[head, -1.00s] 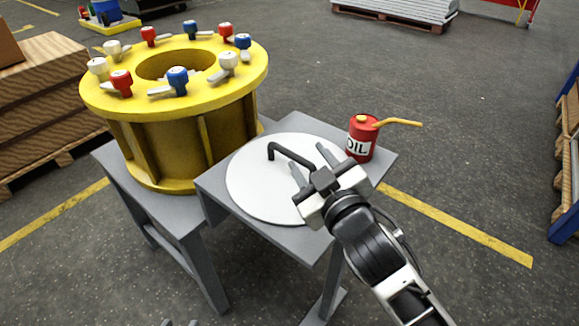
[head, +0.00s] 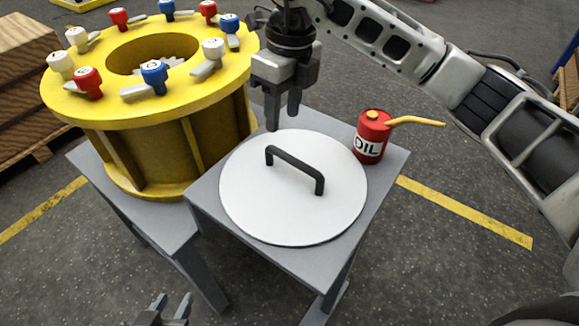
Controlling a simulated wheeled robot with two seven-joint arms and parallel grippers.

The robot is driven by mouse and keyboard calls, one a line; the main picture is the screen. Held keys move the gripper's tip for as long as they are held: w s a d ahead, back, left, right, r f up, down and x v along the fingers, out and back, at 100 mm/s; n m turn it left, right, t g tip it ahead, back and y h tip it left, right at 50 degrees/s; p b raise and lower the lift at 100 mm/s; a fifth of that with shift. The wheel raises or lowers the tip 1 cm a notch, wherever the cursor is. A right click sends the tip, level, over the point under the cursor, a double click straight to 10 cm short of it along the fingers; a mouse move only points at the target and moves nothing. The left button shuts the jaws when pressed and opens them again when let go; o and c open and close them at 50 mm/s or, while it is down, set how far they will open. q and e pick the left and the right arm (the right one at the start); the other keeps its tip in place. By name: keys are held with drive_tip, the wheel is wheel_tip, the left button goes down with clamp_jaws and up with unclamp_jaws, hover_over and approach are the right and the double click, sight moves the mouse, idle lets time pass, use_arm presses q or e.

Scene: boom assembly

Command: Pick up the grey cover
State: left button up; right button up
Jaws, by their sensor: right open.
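The grey cover (head: 265,215) is a pale round disc with a dark bar handle (head: 296,167). It lies flat on the grey table. My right gripper (head: 283,115) points down, open and empty, beyond the cover's far edge as seen in the head view. It is apart from the handle. My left gripper (head: 171,304) shows only its fingertips at the bottom edge. They stand apart with nothing between them, well away from the cover.
A yellow flanged drum (head: 120,110) with red, white and blue knobs stands left of the cover. A red oil can (head: 371,138) with a yellow spout stands at the table's right corner, below my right arm. Wooden pallets (head: 25,95) are at the far left.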

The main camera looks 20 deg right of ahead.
sight(293, 157)
drive_tip(key=shift+h, duration=0.6)
drive_tip(key=f, duration=0.3)
drive_tip(key=d+f, duration=0.1)
drive_tip(key=f, duration=0.2)
drive_tip(key=d+f, duration=0.1)
drive_tip(key=f, duration=0.2)
drive_tip(key=shift+w+f+p, duration=0.15)
drive_tip(key=shift+w+p, duration=0.1)
drive_tip(key=shift+p, duration=0.05)
drive_tip(key=f, duration=0.3)
drive_tip(key=f+p, duration=0.1)
drive_tip(key=shift+s+a+f, duration=0.1)
drive_tip(key=shift+s+f, duration=0.15)
drive_tip(key=shift+s, duration=0.05)
drive_tip(key=shift+f, duration=0.6)
drive_tip(key=shift+f, duration=0.1)
clamp_jaws()
drive_tip(key=shift+w+r, duration=0.2)
drive_tip(key=shift+r, duration=0.05)
